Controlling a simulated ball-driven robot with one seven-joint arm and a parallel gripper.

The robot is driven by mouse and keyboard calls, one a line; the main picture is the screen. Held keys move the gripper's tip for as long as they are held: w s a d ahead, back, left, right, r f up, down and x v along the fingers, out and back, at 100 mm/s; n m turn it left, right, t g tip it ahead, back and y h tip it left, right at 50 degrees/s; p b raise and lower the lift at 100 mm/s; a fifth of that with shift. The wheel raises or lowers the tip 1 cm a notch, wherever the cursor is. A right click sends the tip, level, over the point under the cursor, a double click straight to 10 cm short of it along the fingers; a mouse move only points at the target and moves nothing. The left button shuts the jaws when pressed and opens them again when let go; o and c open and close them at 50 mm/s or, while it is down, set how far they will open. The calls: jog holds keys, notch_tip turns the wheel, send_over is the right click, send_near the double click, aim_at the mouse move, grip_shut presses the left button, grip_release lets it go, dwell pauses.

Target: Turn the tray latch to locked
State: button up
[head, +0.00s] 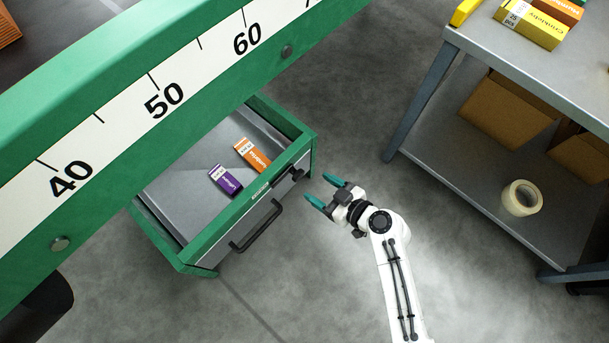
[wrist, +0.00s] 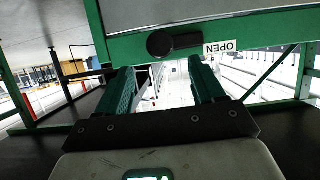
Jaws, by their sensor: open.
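The tray latch (head: 297,174) is a small black turn-knob at the right end of the front of a green pulled-out tray (head: 224,222).
The tray holds a purple box (head: 225,180) and an orange box (head: 252,156), and has a black bar handle (head: 257,226). A green beam with a ruler scale (head: 165,98) crosses above. A grey shelf table (head: 560,60) stands right. Floor between is clear.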

aim_at(300, 176)
jog(key=b+x, duration=0.1)
jog(key=x, duration=0.6)
jog(key=shift+w+a+f+b, duration=0.15)
jog(key=shift+a+b, duration=0.05)
jog(key=shift+b, duration=0.2)
grip_shut()
